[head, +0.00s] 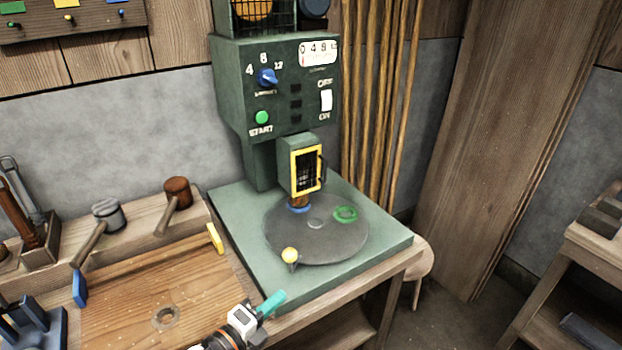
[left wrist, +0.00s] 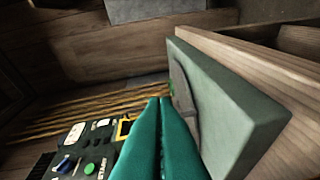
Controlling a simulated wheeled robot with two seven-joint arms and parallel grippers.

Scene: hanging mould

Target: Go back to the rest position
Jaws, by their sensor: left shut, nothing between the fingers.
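My left gripper (head: 272,303) shows at the bottom of the head view, with teal fingers, above the front edge of the bench. In the left wrist view its two teal fingers (left wrist: 160,110) lie side by side, shut and empty. It is apart from the green machine (head: 275,85), which stands behind it with a dark round plate (head: 320,245) on its base. My right gripper is not in view.
A wooden board (head: 150,295) lies at the left, with two mallets (head: 172,205) behind it. A wooden bench (head: 600,235) is at the right.

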